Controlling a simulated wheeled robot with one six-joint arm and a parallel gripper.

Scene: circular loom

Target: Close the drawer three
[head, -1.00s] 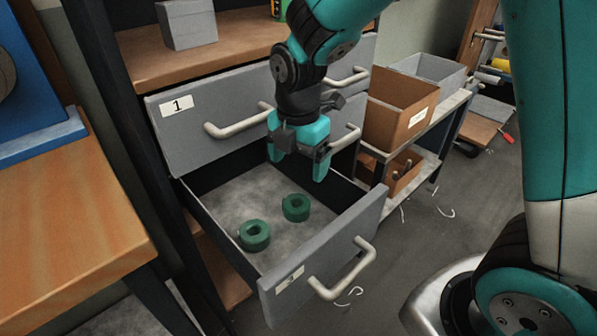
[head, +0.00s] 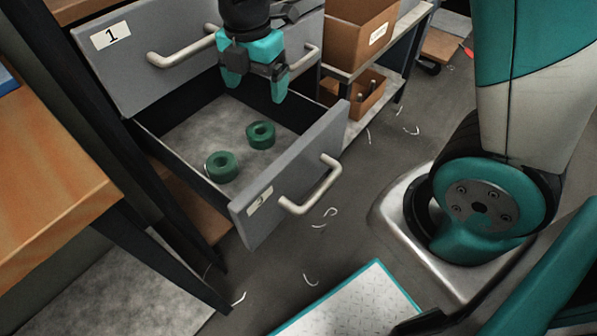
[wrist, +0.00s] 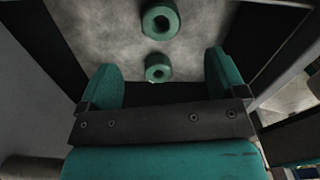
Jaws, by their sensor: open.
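Drawer three (head: 290,178) is the lower grey drawer, pulled well out, with a bar handle (head: 315,188) and a small, hard-to-read label on its front. Two green rings (head: 222,166) (head: 261,134) lie on its floor. My gripper (head: 252,86) hangs jaws-down at the back part of this drawer, just below the upper drawer fronts, open and empty. In the wrist view my open fingers (wrist: 160,78) point toward the rings (wrist: 160,20), with the drawer floor (wrist: 110,25) beyond. The front and its handle are apart from my gripper.
The drawer marked 1 (head: 140,60) is above, its handle (head: 180,55) sticking out. A wooden table (head: 45,185) stands at the left. A shelf at the right holds brown bins (head: 355,35). A diamond-plate panel with teal edging (head: 350,310) lies in front. The floor before the drawer has white scraps.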

